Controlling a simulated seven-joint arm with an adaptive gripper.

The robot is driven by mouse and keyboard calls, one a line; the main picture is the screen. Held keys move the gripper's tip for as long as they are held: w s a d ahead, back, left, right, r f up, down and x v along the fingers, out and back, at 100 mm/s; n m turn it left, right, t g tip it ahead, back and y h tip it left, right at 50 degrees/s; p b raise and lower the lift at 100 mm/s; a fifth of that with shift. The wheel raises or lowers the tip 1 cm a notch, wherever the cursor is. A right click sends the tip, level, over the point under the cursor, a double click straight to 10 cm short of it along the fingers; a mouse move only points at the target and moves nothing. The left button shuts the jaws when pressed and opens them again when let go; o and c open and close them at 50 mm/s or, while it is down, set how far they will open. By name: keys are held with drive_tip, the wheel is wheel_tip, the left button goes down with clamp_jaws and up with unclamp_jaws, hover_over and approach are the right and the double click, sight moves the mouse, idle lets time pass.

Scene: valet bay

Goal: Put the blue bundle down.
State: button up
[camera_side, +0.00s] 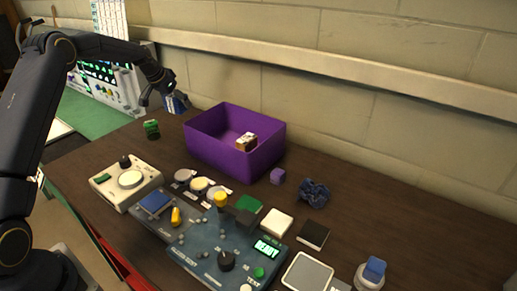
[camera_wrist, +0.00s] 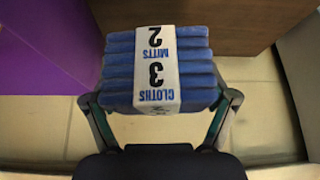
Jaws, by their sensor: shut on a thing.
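The blue bundle (camera_side: 177,103) is a stack of folded blue layers with a white band. In the wrist view the bundle (camera_wrist: 196,72) fills the middle, and its band reads "CLOTHS 3" and "MITTS 2". My gripper (camera_side: 170,95) is shut on it, with one finger at each side in the wrist view (camera_wrist: 161,99). In the side view the bundle is at the back left, beside the left end of the purple bin (camera_side: 205,148). The bin wall also shows at the left of the wrist view (camera_wrist: 40,65). I cannot tell whether the bundle touches the table.
A small green bundle (camera_side: 151,129) stands left of the bin. A brown and white item (camera_side: 246,142) is in the bin. A control panel (camera_side: 215,240) fills the front.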

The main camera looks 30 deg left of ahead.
drive_tip(key=s+a+r+n+y, duration=0.1)
drive_tip(key=s+a+r+n, duration=0.15)
drive_tip(key=s, duration=0.65)
drive_tip(key=s+a+r+n+y, duration=0.1)
drive_tip(key=s+a+n, duration=0.15)
drive_tip(key=s, duration=0.55)
drive_tip(key=s+d+f+n+g+y, duration=0.1)
drive_tip(key=s+n+g+y, duration=0.15)
drive_tip(key=s, duration=1.45)
approach(113, 150)
drive_tip(key=shift+w+a+f+t+h, duration=0.25)
drive_tip(key=shift+a+f, duration=0.15)
drive_tip(key=shift+a, duration=0.2)
drive_tip(key=shift+w+a+f+t+h, duration=0.2)
drive_tip(key=shift+a+f, duration=0.2)
drive_tip(key=shift+a, duration=0.25)
drive_tip(key=shift+w+a+f, duration=0.1)
drive_tip(key=shift+w+f, duration=0.05)
drive_tip(key=shift+f, duration=0.05)
drive_tip(key=shift+w+a+f, duration=0.1)
drive_tip(key=shift+f, duration=1.5)
